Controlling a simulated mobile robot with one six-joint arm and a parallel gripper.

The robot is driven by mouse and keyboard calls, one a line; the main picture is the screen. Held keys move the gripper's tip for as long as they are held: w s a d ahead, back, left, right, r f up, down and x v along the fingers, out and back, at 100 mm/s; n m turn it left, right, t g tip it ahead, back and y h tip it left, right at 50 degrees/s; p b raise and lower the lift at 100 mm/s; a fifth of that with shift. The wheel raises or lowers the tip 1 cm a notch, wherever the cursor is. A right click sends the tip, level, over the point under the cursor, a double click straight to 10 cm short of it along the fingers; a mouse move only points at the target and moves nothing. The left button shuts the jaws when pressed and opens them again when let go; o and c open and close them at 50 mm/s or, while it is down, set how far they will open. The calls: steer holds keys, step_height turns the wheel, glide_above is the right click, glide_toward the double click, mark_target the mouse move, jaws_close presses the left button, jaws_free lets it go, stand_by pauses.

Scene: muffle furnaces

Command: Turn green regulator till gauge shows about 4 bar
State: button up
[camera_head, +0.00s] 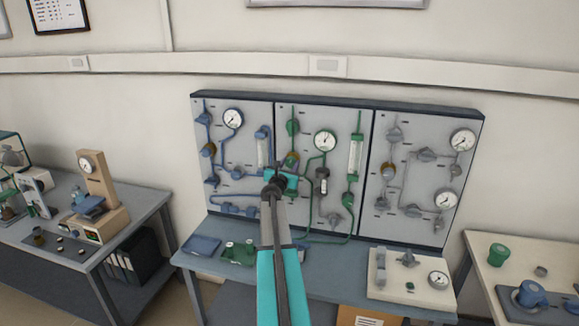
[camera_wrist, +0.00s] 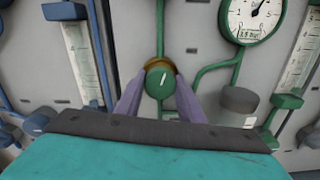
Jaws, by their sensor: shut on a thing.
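The green regulator (camera_wrist: 159,83) sits on the middle panel, a round green knob with a white mark and a brass collar behind it. The white mark is near upright, tilted slightly right. My gripper (camera_wrist: 160,92) has its two purple fingers closed on either side of the knob. In the head view my gripper (camera_head: 279,181) hides most of the regulator. The green-rimmed gauge (camera_head: 325,141) is up and right of the knob. It also shows in the wrist view (camera_wrist: 253,18), cut at the top, with a small bar readout too blurred to read surely.
A blue-piped panel (camera_head: 230,165) stands left and a grey-piped panel (camera_head: 415,180) right. A green flow tube (camera_head: 355,155) is right of the gauge. The blue-grey bench (camera_head: 335,258) below holds a blue pad (camera_head: 202,245), green parts and a white gauge box (camera_head: 410,278).

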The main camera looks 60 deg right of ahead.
steer(key=shift+f+b, duration=0.1)
steer(key=shift+b, duration=0.2)
steer(key=shift+m+b, duration=1)
steer(key=shift+b, duration=0.25)
steer(key=shift+s, duration=0.1)
steer(key=shift+m+b, duration=0.4)
steer(key=o, duration=1)
steer(key=shift+o, duration=0.2)
steer(key=shift+a, duration=0.1)
steer(key=b+v, duration=0.3)
steer(key=v, duration=1)
steer(key=shift+a, duration=0.3)
